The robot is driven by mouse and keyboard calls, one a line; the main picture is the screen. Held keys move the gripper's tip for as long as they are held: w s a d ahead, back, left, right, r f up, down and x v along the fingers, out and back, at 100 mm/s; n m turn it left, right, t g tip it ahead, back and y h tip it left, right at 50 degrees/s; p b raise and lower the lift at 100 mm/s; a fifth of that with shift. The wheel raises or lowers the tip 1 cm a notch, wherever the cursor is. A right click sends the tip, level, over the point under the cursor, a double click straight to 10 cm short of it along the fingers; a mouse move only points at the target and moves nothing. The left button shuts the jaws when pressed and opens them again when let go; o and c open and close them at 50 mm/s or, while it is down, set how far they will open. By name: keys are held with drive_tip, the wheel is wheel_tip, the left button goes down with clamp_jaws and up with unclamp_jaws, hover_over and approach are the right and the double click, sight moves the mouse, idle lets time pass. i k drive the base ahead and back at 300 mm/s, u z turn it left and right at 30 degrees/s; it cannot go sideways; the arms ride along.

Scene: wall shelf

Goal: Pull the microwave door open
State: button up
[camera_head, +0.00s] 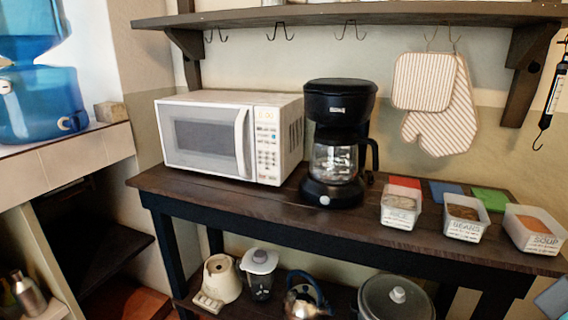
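A white microwave (280,112) stands on the dark wooden table, left of centre, its front turned toward me and slightly left. Its door (200,140) has a dark window and looks shut. The door's upright white handle (242,143) is at the door's right edge, beside the keypad (267,145) and its lit display. My gripper is not in view, so I cannot see where it is or what it holds.
A black coffee maker (335,190) stands close to the microwave's right. Labelled containers, including one marked beans (463,229), sit farther right on the table (290,213). A wall shelf (350,13) with hooks hangs above. A blue water dispenser (40,105) stands at left.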

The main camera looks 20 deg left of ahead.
sight(179, 136)
drive_tip(key=u, duration=1.25)
drive_tip(key=k, duration=0.55)
drive_tip(key=z, duration=0.4)
drive_tip(key=i, duration=0.7)
drive_tip(key=u, duration=0.55)
drive_tip(key=i, duration=0.7)
drive_tip(key=u, duration=0.75)
